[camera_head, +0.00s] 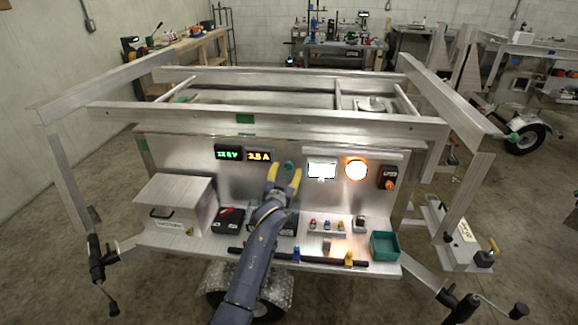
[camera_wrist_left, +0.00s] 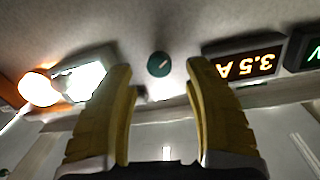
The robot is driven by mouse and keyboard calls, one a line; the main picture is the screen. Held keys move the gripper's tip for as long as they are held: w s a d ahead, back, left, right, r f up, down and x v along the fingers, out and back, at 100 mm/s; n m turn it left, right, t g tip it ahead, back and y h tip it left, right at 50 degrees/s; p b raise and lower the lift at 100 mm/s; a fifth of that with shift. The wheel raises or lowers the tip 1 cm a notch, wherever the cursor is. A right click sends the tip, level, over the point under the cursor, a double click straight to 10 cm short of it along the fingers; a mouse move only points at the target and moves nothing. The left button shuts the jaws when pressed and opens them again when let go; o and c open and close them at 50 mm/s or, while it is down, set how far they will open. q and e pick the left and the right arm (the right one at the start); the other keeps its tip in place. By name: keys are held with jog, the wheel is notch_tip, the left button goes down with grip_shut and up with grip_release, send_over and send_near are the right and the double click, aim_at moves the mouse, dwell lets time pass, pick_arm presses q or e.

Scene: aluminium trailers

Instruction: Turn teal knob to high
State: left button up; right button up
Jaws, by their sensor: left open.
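The teal knob (camera_head: 289,165) is on the upright metal panel, between the amber display and the white lit screen. In the left wrist view the round teal knob (camera_wrist_left: 159,64) has a pale pointer mark and sits just beyond the gap between my fingertips. My left gripper (camera_head: 285,170) is open, with its yellow fingers pointing at the panel. In the left wrist view my left gripper (camera_wrist_left: 160,68) has one finger on each side of the knob's position. I cannot tell whether either finger touches it. My right gripper is not in view.
A green display (camera_head: 228,153) and an amber display reading 3.5 A (camera_head: 259,156) are left of the knob. A white screen (camera_head: 321,169), a glowing lamp (camera_head: 356,170) and an orange-knobbed switch (camera_head: 388,178) are right. A teal bin (camera_head: 384,246) stands on the shelf below.

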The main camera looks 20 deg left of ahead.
aim_at(288, 167)
pick_arm(q)
jog(key=shift+w+a, duration=0.1)
jog(key=shift+w, duration=2.2)
grip_shut()
